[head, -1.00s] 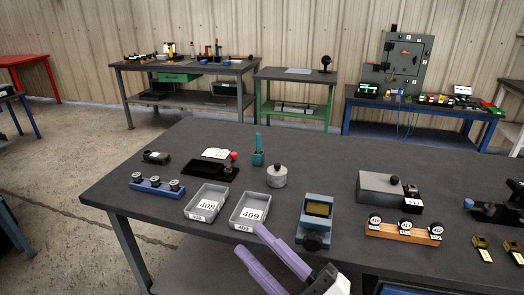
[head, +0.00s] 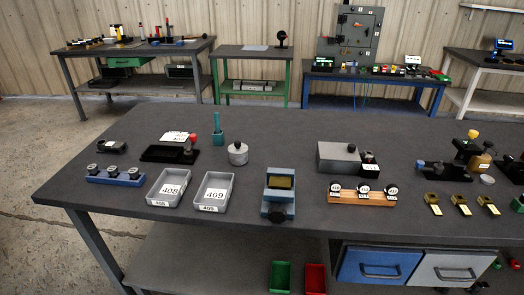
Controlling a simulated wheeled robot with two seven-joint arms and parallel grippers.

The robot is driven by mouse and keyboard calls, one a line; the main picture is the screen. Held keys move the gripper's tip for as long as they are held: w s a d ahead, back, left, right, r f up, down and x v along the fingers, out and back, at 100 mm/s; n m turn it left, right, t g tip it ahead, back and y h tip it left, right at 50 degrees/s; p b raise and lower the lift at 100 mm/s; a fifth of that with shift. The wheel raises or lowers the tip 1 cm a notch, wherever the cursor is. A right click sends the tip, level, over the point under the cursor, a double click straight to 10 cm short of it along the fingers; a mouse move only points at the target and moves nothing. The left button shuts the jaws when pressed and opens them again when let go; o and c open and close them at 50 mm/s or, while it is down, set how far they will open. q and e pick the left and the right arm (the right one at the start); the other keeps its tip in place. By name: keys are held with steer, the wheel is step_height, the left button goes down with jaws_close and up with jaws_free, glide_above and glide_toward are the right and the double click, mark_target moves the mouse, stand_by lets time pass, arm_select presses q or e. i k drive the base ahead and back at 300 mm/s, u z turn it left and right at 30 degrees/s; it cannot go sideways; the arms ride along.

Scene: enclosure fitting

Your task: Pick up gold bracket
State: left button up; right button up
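Several small gold pieces that look like brackets lie in a row on the dark table's right side: a left one (head: 433,204), a middle one (head: 460,204) and a right one (head: 488,205). Each has a dark ring or hole at its upper end. They lie apart from one another on the bare tabletop. Neither of my grippers is in view.
Left of the brackets is an orange rack (head: 362,198) with round black-and-white parts. Behind them stands a black fixture (head: 445,171). A blue device (head: 279,192) and grey trays marked 408 (head: 168,188) and 409 (head: 213,192) sit farther left. The front right edge has drawers (head: 380,266).

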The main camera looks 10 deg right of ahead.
mark_target(275, 182)
steer(key=u, duration=0.9)
steer(key=i, duration=0.65)
